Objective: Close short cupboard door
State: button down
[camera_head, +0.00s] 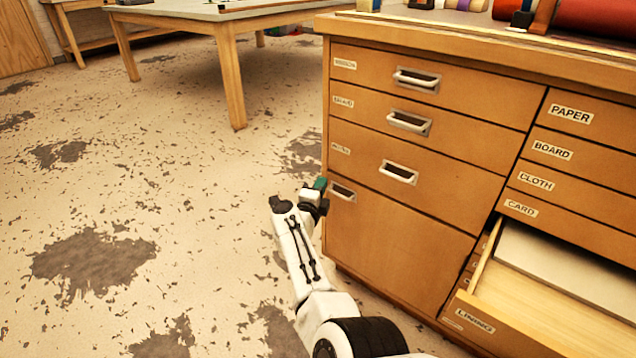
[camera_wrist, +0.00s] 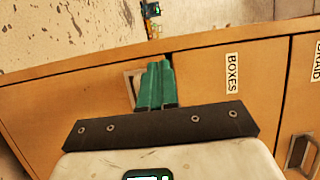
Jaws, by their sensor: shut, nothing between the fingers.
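The short cupboard door (camera_head: 395,245) is the plain wooden panel below the stacked drawers in the head view. It looks flush or nearly flush with the cabinet front; a small gap is hard to rule out. Its handle (camera_head: 342,191) is at its upper left corner. My gripper (camera_head: 320,184) is at the cabinet's left edge, beside that handle. In the wrist view the green fingers of my gripper (camera_wrist: 154,72) are together and empty, overlapping the handle (camera_wrist: 131,88) on the door (camera_wrist: 60,105). Whether they touch it cannot be told.
The drawer labelled BOXES (camera_wrist: 215,62) adjoins the door. A lower right drawer (camera_head: 530,310) stands open, sticking out beside the door. Rolls (camera_head: 595,18) lie on the cabinet top. A table (camera_head: 235,70) stands behind at left. The floor (camera_head: 150,190) left of the cabinet is clear.

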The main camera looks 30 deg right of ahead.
jog(key=s+a+p, duration=0.4)
jog(key=a, duration=0.6)
jog(key=d+r+n+t+y, duration=0.35)
jog(key=n+t+y, duration=0.25)
jog(key=n, duration=0.3)
jog(key=s+f+n+g+y, duration=0.2)
jog(key=s+f+n+g, duration=0.3)
jog(key=s, duration=1.2)
jog(key=s+f+n+g+y, duration=0.25)
jog(key=s+n+g, duration=0.45)
jog(key=s, duration=0.9)
jog(key=s+f+n+g+y, duration=0.2)
jog(key=s+f+n+g, duration=0.25)
jog(key=s, duration=1.25)
notch_tip(320, 180, up, 32)
jog(key=s+n+g+p, duration=0.1)
jog(key=p, duration=3.1)
jog(key=shift+d, duration=0.4)
